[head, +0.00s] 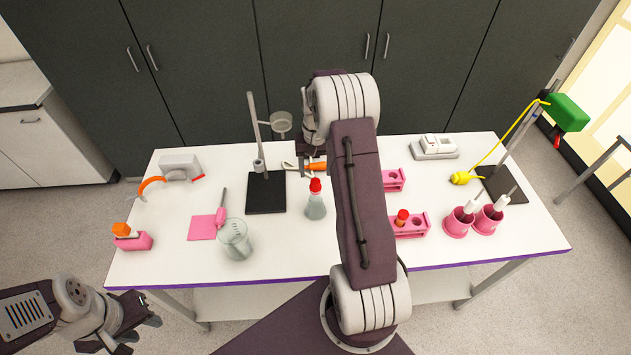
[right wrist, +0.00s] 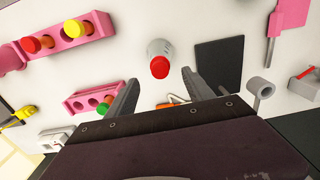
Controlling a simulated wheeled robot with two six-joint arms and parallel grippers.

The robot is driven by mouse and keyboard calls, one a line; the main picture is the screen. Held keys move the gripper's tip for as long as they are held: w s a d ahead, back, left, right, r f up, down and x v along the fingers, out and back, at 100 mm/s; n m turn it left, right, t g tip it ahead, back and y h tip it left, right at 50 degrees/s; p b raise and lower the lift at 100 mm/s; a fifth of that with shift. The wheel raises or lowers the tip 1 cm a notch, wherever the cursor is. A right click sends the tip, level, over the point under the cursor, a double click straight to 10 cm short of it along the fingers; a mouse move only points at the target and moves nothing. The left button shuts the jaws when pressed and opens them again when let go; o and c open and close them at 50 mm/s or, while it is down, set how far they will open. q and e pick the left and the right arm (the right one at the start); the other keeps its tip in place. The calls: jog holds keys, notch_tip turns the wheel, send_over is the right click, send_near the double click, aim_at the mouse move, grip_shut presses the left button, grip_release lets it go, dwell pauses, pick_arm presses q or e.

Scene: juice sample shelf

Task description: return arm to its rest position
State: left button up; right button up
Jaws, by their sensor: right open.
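My right arm (head: 355,190) reaches from the table's front edge over the middle of the white table. Its gripper shows in the right wrist view (right wrist: 160,78) with its two fingers spread wide and nothing held between them. A grey bottle with a red cap (right wrist: 160,52) lies beyond the fingertips and apart from them; in the head view the bottle (head: 316,206) stands upright just left of my right arm. My left gripper (head: 140,335) is low at the left, off the table's front edge; its jaw opening is unclear.
Pink racks (head: 410,228) with capped tubes are partly behind my right arm. A stand with a black base (head: 266,195), a beaker (head: 235,240) and an orange-handled item (head: 316,167) are to its left. Pink cups (head: 457,224) stand at the right.

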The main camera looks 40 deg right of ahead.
jog(key=shift+r, duration=1.3)
